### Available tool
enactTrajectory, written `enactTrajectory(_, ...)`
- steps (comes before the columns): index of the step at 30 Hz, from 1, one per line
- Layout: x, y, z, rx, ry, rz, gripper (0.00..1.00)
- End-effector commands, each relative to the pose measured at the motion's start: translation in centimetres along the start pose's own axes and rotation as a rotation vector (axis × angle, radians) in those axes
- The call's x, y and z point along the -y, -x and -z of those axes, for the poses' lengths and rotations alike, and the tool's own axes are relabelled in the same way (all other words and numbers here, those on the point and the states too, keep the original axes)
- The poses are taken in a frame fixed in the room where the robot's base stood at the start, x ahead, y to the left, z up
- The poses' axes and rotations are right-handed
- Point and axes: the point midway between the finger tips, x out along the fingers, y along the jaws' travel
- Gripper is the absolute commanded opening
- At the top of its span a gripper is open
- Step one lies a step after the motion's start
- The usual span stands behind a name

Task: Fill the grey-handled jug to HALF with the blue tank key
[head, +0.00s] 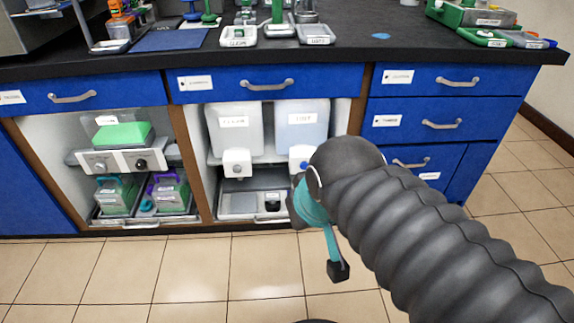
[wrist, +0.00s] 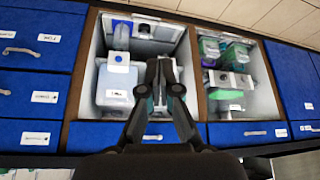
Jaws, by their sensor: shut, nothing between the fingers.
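My gripper (wrist: 160,64) is shut and empty in the wrist view, its fingertips together in front of the open cabinet bay. In the head view my arm hides the fingers. The pale blue tank (head: 302,125) stands on the bay's shelf, right of the white tank (head: 233,128). Its tap block with the blue key (head: 299,157) is partly covered by my wrist; it also shows in the upside-down wrist view (wrist: 118,59), beside my fingers. A clear vessel (wrist: 122,37) is below that tap, perhaps the jug; I cannot make out its handle or its level.
A tray with a flat plate (head: 238,204) lies in the bay's bottom. The left bay holds a device with a green top (head: 122,135) and green-filled containers (head: 116,195). Blue drawers (head: 445,82) flank the bay at right. The tiled floor (head: 190,275) in front is clear.

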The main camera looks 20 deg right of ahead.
Motion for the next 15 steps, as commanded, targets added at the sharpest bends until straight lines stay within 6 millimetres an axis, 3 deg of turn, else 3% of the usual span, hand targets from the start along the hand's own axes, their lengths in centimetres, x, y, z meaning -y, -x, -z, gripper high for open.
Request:
enactTrajectory(8, 0.1, -0.3, 0.0, 0.007, -0.017, 0.008, 0.00)
enactTrajectory(11, 0.6, -1.4, 0.2, 0.034, -0.084, 0.040, 0.00)
enactTrajectory(15, 2.0, -4.5, 1.1, 0.112, -0.300, 0.129, 0.00)
